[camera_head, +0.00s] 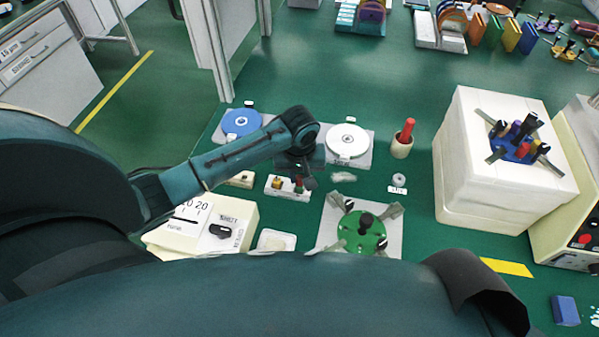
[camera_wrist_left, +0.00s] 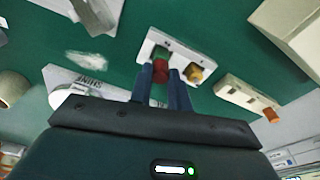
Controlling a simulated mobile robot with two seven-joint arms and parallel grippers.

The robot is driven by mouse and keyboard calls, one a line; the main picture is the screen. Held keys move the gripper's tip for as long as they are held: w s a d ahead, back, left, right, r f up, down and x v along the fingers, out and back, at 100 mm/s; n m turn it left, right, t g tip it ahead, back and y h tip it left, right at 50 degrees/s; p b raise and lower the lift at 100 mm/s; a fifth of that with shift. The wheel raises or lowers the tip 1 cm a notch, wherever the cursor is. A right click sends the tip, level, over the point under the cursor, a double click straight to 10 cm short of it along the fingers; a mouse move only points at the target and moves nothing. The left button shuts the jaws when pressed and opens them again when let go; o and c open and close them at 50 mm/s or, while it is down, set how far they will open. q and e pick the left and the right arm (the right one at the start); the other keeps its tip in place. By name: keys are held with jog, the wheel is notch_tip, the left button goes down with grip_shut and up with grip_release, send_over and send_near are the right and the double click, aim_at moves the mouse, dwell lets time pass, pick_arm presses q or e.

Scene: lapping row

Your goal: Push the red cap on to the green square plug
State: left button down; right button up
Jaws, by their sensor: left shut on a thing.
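In the left wrist view, the red cap (camera_wrist_left: 160,69) is between the fingertips of my left gripper (camera_wrist_left: 162,80), which is shut on it. The green square plug (camera_wrist_left: 161,53) shows just beyond the cap, on a white block (camera_wrist_left: 178,45). Cap and plug overlap in this view; I cannot tell whether they touch or how far the cap is on. In the head view, my left gripper (camera_head: 306,181) is low at the right end of the same white block (camera_head: 286,194), partly hiding that end. My right gripper is not in view.
A yellow piece (camera_wrist_left: 194,73) sits on the same block, close beside the left fingers. Another pale block with an orange piece (camera_wrist_left: 271,115) lies nearby.

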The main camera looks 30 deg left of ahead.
pick_arm(q)
jog(key=shift+f, duration=0.25)
jog(key=c, duration=1.2)
grip_release()
jog(key=shift+c, duration=0.2)
notch_tip(320, 180, up, 13)
jog(key=s, duration=0.1)
jog(key=shift+s+d, duration=0.25)
jog(key=shift+d, duration=0.1)
